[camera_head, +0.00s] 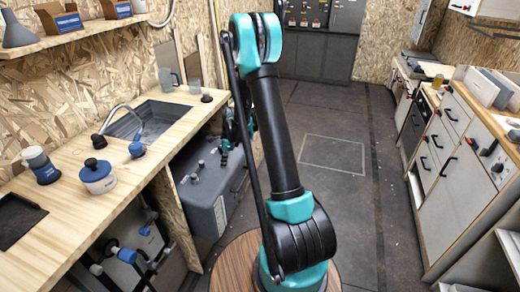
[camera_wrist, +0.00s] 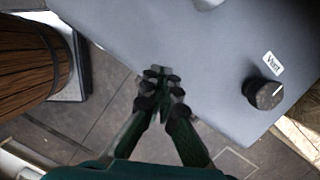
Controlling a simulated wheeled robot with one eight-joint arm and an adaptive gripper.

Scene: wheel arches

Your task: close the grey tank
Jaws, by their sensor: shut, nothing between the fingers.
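The grey tank (camera_head: 205,200) stands under the left counter in the head view, with several small fittings on its top. In the wrist view its flat grey surface (camera_wrist: 190,45) fills the upper middle and right. A round black knob (camera_wrist: 265,93) with a white line sits on it near the right, beside a small white label (camera_wrist: 272,64). My gripper (camera_wrist: 160,72) is shut and empty, its fingertips over the tank's edge, left of the knob and apart from it. Whether the fingertips touch the tank I cannot tell. In the head view my gripper (camera_head: 226,147) is small beside my arm.
The wooden counter (camera_head: 130,195) with a sink (camera_head: 150,118) overhangs the tank. A blue-lidded jar (camera_head: 98,177) and cups stand on it. White cabinets (camera_head: 455,150) line the right side. The dark floor (camera_head: 335,120) between is clear.

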